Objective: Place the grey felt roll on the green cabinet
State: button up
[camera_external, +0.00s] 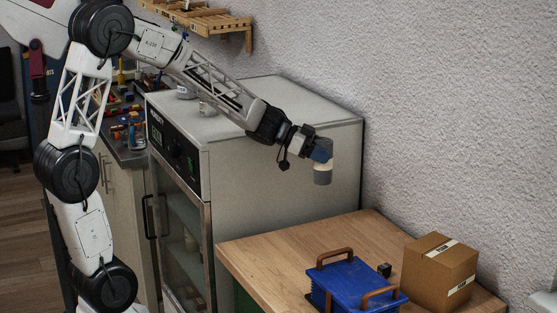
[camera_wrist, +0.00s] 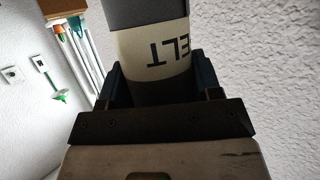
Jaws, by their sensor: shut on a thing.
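The grey felt roll (camera_external: 323,174) is a grey cylinder with a pale band.
On the wooden top (camera_external: 285,253) stand a blue toolbox (camera_external: 350,281) with brown handles, a small dark block (camera_external: 384,270) and a cardboard box (camera_external: 439,272). The top's back left is clear. A tall grey appliance (camera_external: 270,160) with a glass door stands left of it, below my forearm.

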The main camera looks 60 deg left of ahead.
jog(key=d+f+m+g+h, duration=0.4)
jog(key=d+f, duration=0.4)
jog(key=f, duration=0.3)
jog(key=shift+w+f+m+g, duration=0.15)
jog(key=shift+f+m+g, duration=0.15)
jog(key=shift+m+g, duration=0.7)
jog(key=w+f, duration=0.1)
jog(key=w, duration=1.5)
jog(key=shift+d+f, duration=0.2)
jog(key=shift+f, duration=0.05)
jog(key=shift+f, duration=0.1)
jog(key=shift+f+t, duration=0.3)
jog(key=shift+f, duration=1.35)
jog(key=shift+f, duration=0.1)
